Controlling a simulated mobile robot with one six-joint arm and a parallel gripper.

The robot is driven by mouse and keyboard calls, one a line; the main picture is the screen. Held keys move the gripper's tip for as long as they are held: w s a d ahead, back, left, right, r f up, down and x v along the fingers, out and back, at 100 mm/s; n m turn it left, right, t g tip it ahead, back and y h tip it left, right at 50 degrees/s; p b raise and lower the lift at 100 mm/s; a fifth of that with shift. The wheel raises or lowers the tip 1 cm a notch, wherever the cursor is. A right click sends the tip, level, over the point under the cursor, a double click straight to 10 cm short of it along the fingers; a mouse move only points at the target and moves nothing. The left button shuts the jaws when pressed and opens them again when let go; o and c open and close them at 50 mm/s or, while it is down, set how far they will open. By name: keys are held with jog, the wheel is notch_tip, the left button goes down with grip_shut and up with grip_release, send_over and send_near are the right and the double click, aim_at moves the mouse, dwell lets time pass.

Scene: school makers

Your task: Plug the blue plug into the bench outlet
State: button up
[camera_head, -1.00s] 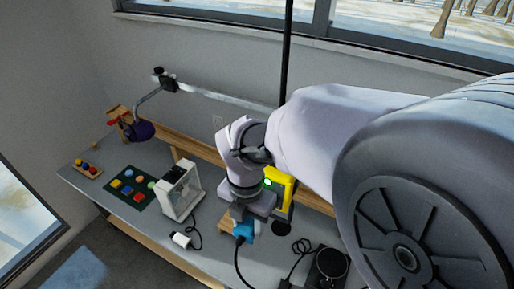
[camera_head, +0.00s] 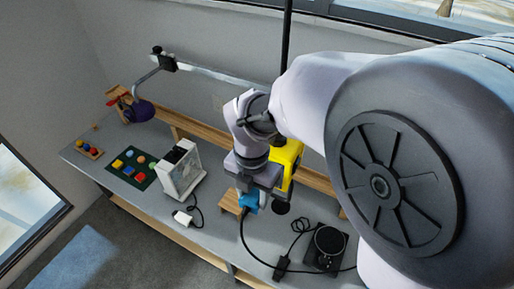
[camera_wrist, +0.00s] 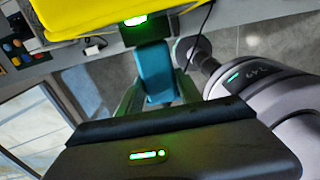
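The blue plug (camera_head: 250,203) is in my gripper (camera_head: 251,192), with its black cable hanging below to the bench. In the wrist view the plug (camera_wrist: 155,72) sits between the two fingers of my gripper (camera_wrist: 156,90), which are closed on its sides. A yellow box (camera_head: 287,158) stands upright just behind and right of my gripper.
A small wooden block (camera_head: 231,200) lies beside the plug. A white-framed device (camera_head: 180,171), a white adapter (camera_head: 184,218) and a green mat (camera_head: 143,183) with coloured pieces are to the left. A black device (camera_head: 327,247) with cables is at the right.

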jog(key=o, duration=0.4)
jog(key=shift+s, duration=0.1)
jog(key=shift+r, duration=0.1)
notch_tip(320, 180, up, 17)
jog(key=p, duration=0.1)
jog(key=s+d+f+m+t+b, duration=0.2)
jog(key=d+f+m+b, duration=0.3)
jog(key=f+m+b, duration=0.7)
jog(key=s+d+f+m+t+y+b, duration=0.1)
jog(key=s+d+f+m+b, duration=0.3)
jog(key=f+m+b, duration=0.8)
jog(key=s+d+f+m+t+y+b, duration=0.1)
jog(key=s+d+f+m+b, duration=0.4)
jog(key=f+m+b, duration=0.6)
notch_tip(320, 180, down, 8)
jog(key=t+b, duration=0.1)
jog(key=b, duration=0.5)
jog(key=shift+d+f+m+t, duration=0.25)
jog(key=shift+d+m+t, duration=0.05)
jog(key=shift+m+t, duration=0.1)
